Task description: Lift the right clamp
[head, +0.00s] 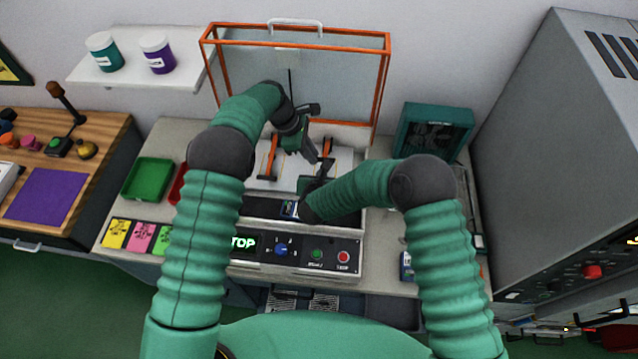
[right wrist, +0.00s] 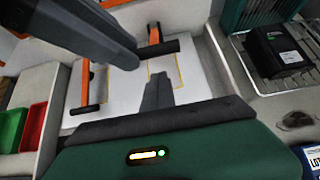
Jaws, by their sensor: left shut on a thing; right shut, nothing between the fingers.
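The right clamp (head: 327,147) is an orange bar on the white plate inside the open orange-framed fixture. In the right wrist view the right clamp (right wrist: 155,34) has a black crossbar. My left gripper (head: 313,155) reaches down beside it and appears shut on its crossbar; the contact is partly hidden. The left clamp (head: 268,158) is a similar orange bar with a black crossbar.
The orange-framed cover (head: 340,62) stands raised behind the clamps. A control panel (head: 300,250) is in front. A green tray (head: 148,179) lies left, a teal rack (head: 432,131) right. My two arms are close together over the fixture.

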